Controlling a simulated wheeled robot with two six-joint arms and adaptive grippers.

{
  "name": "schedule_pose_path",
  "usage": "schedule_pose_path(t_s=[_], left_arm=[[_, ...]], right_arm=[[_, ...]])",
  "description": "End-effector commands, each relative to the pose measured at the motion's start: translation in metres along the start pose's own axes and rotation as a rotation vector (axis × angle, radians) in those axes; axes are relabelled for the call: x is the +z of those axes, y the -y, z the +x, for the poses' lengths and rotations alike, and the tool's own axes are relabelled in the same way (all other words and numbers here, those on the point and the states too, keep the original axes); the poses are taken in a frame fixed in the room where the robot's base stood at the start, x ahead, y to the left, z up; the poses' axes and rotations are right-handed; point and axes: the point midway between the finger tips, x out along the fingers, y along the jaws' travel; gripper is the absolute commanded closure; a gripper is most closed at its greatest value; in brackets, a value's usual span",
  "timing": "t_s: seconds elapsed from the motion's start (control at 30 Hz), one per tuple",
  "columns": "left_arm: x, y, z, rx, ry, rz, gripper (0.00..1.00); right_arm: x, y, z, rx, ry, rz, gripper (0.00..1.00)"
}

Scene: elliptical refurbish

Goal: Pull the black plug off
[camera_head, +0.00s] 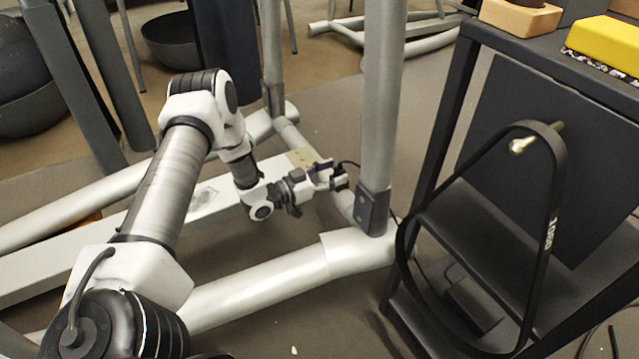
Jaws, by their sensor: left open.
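My left arm reaches in from the left, and its gripper (338,175) is open low among the grey metal frame tubes, just left of the upright tube's black bracket. I cannot tell whether the fingers touch anything. My right gripper is not in view.
A thick grey upright tube (382,90) stands close beside the gripper, with a grey floor tube (260,285) in front. A black shelf unit (452,105) with a hanging black belt loop (404,250) stands at right. A yellow block (605,42) lies on its top.

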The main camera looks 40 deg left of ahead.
Motion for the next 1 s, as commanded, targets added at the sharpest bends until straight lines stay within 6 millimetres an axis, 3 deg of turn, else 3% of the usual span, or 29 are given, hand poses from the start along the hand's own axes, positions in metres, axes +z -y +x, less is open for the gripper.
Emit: schedule_pose_path(t_s=[0.03, 0.17, 0.43, 0.6, 0.7, 0.73, 0.8, 1.0], left_arm=[[0.005, 0.000, 0.009, 0.001, 0.000, 0.002, 0.42], [0.002, 0.000, 0.022, 0.000, 0.000, 0.000, 0.42], [0.000, 0.000, 0.025, -0.001, 0.001, -0.001, 0.42], [0.000, 0.000, 0.025, -0.001, 0.001, -0.001, 1.00], [0.000, 0.000, 0.025, -0.001, 0.001, -0.001, 1.00], [0.000, 0.000, 0.025, -0.001, 0.001, -0.001, 0.80], [0.000, 0.000, 0.025, -0.001, 0.001, -0.001, 1.00], [0.000, 0.000, 0.025, -0.001, 0.001, -0.001, 1.00]], right_arm=[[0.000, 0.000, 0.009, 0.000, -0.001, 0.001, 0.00], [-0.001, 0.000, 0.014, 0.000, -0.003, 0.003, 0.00], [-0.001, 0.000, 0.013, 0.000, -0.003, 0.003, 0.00], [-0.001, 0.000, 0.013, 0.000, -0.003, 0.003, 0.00], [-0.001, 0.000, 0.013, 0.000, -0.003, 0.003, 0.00], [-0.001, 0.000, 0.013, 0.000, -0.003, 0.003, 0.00], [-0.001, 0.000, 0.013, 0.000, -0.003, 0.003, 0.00], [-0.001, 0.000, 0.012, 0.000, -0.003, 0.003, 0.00]])
